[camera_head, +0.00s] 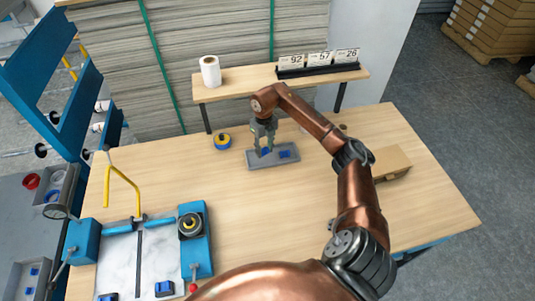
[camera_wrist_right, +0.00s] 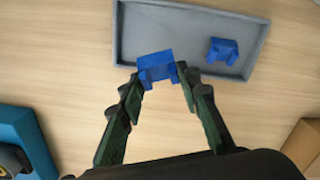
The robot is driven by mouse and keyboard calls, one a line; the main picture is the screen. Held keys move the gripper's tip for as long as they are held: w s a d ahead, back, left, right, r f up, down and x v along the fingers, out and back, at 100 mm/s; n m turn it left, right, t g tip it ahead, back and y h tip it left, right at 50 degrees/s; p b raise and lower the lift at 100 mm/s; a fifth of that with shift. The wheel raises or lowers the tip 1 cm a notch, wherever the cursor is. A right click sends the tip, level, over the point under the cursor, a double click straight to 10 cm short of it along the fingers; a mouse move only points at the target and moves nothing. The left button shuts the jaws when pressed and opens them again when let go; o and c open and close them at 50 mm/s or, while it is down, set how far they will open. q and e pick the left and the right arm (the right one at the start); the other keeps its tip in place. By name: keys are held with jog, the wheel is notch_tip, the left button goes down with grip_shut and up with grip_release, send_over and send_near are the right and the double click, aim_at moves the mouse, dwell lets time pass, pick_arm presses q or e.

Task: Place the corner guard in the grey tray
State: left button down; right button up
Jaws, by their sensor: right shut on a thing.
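The grey tray (camera_head: 251,163) lies on the wooden table below the raised shelf; it also shows in the right wrist view (camera_wrist_right: 180,30). My right gripper (camera_head: 264,152) is over the left part of the tray in the head view. In the wrist view its fingers (camera_wrist_right: 157,80) are shut on a blue corner guard (camera_wrist_right: 155,66), which overlaps the tray's near edge. I cannot tell its exact height above the tray. A second blue corner guard (camera_wrist_right: 223,50) lies inside the tray, at the right in the wrist view. My left gripper is not in view.
A blue and yellow tape roll (camera_head: 222,141) sits left of the tray. A cardboard box (camera_head: 392,162) is to the right. A wooden shelf (camera_head: 235,84) with a white roll (camera_head: 210,71) stands behind. A blue press (camera_head: 196,245) with blue pieces (camera_head: 164,289) is front left.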

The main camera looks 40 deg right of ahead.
aim_at(267, 158)
jog(key=d+f, duration=0.1)
jog(key=w+f, duration=0.1)
jog(key=d+f, duration=0.1)
jog(key=shift+w+d+f, duration=0.25)
jog(key=shift+d+f, duration=0.1)
jog(key=shift+f, duration=1.5)
jog(key=shift+f, duration=0.2)
jog(key=o, duration=0.7)
jog(key=shift+o, duration=0.5)
notch_tip(267, 158, up, 8)
